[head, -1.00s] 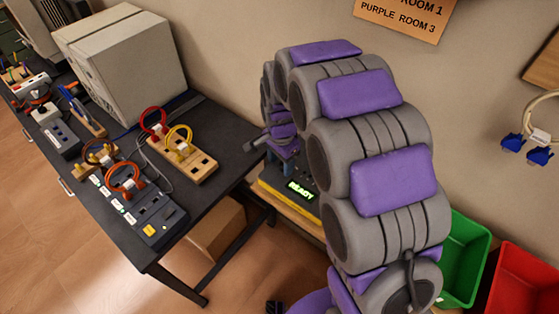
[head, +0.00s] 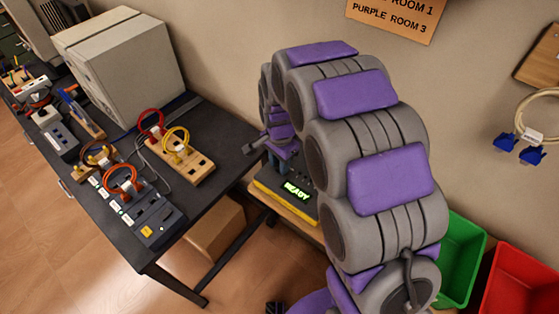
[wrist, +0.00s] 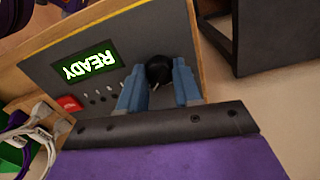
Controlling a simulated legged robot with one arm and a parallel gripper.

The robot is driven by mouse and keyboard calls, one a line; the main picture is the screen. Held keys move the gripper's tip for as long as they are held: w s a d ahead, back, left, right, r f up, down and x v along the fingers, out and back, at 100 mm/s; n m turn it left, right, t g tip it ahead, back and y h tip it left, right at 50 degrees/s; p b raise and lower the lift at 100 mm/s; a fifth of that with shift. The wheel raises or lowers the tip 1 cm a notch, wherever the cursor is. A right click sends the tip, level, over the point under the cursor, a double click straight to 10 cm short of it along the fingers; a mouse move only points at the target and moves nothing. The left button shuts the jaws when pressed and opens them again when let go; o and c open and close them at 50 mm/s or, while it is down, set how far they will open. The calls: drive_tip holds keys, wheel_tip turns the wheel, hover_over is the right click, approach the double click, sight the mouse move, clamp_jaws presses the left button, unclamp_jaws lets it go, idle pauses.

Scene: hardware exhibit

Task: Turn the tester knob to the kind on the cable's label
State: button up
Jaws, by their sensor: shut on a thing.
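The tester (head: 268,185) is a dark box with a yellow edge and a green display (head: 297,190) reading READY. In the wrist view its panel (wrist: 60,52) shows the display upside down. Its black round knob (wrist: 159,68) has a pale pointer mark. My gripper (wrist: 160,88) has two blue fingers, shut on the knob from both sides. The small marks around the knob are partly hidden and too small to read. A coiled cream cable (head: 524,120) with blue connectors hangs on the wall at right; its white label is not readable.
A green bin (head: 462,262) and a red bin (head: 520,280) stand at right. A red button (wrist: 68,103) is on the tester panel. A cardboard box (head: 215,232) sits under the bench.

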drive_tip(key=shift+r, duration=0.1)
drive_tip(key=n+p, duration=0.3)
drive_tip(key=n, duration=0.1)
drive_tip(key=shift+r+p, duration=0.1)
drive_tip(key=shift+p, duration=0.2)
drive_tip(key=n+p, duration=0.3)
drive_tip(key=n, duration=0.2)
drive_tip(key=shift+w+n, duration=0.1)
drive_tip(key=shift+n, duration=0.2)
drive_tip(key=n+p, duration=0.3)
drive_tip(key=n, duration=0.2)
drive_tip(key=shift+n+p, duration=1)
drive_tip(key=shift+n, duration=1.5)
drive_tip(key=shift+w, duration=0.1)
drive_tip(key=o, duration=1.1)
drive_tip(key=shift+a+f, duration=0.1)
drive_tip(key=shift+f, duration=0.1)
drive_tip(key=shift+c, duration=0.2)
